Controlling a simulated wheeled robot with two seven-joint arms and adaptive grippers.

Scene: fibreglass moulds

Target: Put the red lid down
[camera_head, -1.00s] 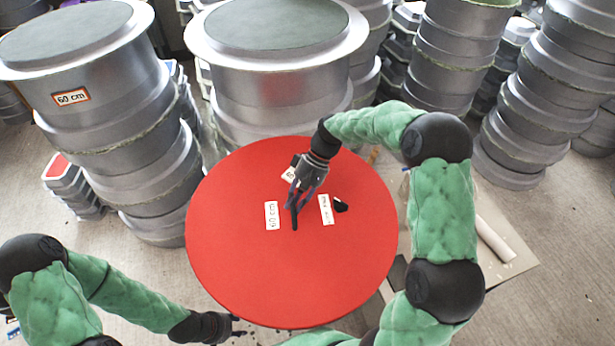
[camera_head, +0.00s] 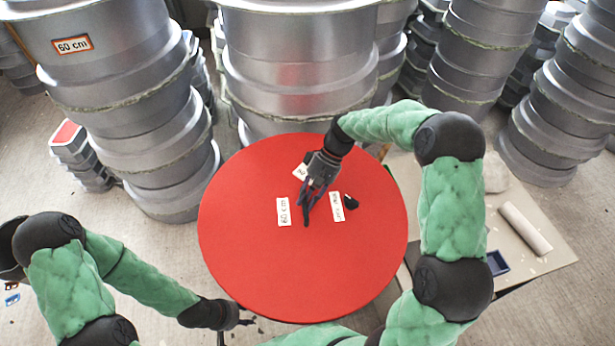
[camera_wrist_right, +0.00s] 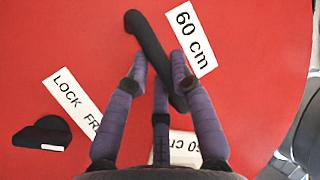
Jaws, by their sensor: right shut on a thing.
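The red lid (camera_head: 260,255) is a large round disc in the middle of the head view, with white labels on top, one reading 60 cm (camera_head: 283,212). My right gripper (camera_head: 308,205) is above the lid's centre, shut on its black handle. In the right wrist view the fingers (camera_wrist_right: 160,85) close around the black handle bar (camera_wrist_right: 148,40), with the red surface filling most of the picture. A small black piece (camera_wrist_right: 42,133) sits on the lid beside the handle. My left gripper (camera_head: 240,322) is near the lid's lower left edge, apart from the handle; its fingers are too small to read. What lies under the lid is hidden.
Stacks of grey moulds stand behind, including a 60 cm one (camera_head: 120,60) at left and a central one (camera_head: 300,60) close to the lid's far edge. A beige table (camera_head: 545,268) at right bears a pale roll (camera_head: 525,229). Floor shows at left.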

